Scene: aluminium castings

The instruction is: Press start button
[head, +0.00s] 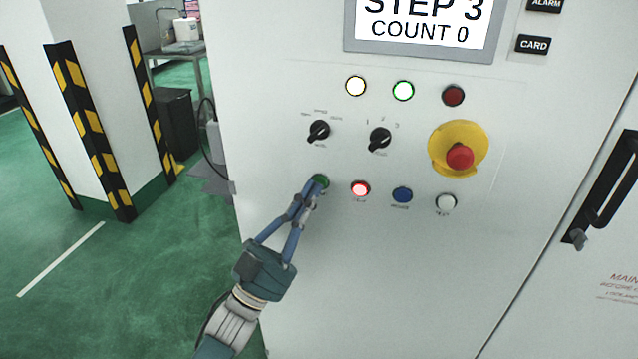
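A green button (321,180) sits at the left end of the lower button row on the white control cabinet (380,280). Its label is hidden. My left gripper (318,186) comes up from below, with its fingertips together right at the green button and covering part of it. Whether the tips touch the button cannot be told for sure. The fingers are shut, with nothing seen between them. My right gripper is not in view.
A lit red button (360,189), blue button (402,195) and white button (446,203) continue the row. Two black selector knobs (319,131) (380,139) and a red emergency stop (460,157) are above. The display (420,25) reads "STEP 3 COUNT 0". A striped pillar (95,100) stands left.

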